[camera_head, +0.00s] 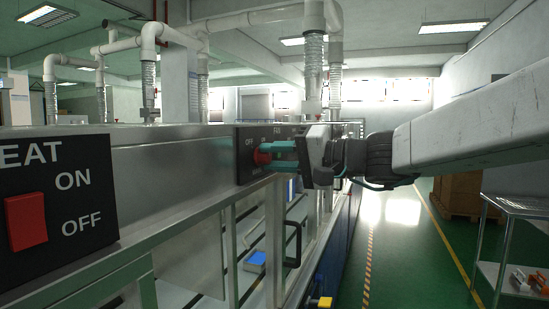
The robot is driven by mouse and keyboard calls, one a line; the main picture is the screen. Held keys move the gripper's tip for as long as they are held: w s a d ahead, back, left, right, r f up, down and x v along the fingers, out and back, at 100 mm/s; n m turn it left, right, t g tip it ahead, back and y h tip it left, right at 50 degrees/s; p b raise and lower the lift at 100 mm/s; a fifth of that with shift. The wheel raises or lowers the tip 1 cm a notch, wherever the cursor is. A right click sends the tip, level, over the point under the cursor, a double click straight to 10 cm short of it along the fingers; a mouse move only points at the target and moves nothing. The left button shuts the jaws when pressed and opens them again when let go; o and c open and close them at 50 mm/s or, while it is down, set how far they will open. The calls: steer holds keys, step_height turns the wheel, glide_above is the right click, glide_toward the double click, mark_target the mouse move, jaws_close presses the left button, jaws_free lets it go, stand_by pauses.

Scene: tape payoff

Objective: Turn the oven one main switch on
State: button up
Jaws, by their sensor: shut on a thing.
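A black panel (246,170) on the front of the long metal machine carries a red rotary knob (262,157) with OFF and ON lettering around it. My gripper (270,152) reaches in from the right, and its green fingers are shut on the red knob. The fingers hide part of the knob, so its exact setting cannot be told.
Below the panels is an open metal frame with a dark door handle (293,243) and a blue box (256,260). A metal cart (520,208) with tools stands at the right. The green floor aisle (405,260) between is clear. Pipes rise above the machine.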

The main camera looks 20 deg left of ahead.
steer(key=m, duration=0.5)
steer(key=shift+w, duration=0.1)
steer(key=shift+m+g, duration=0.4)
steer(key=shift+m, duration=1.9)
steer(key=o, duration=1)
steer(key=shift+c, duration=0.2)
steer(key=d, duration=0.8)
steer(key=shift+s+r, duration=0.2)
steer(key=shift+s, duration=0.1)
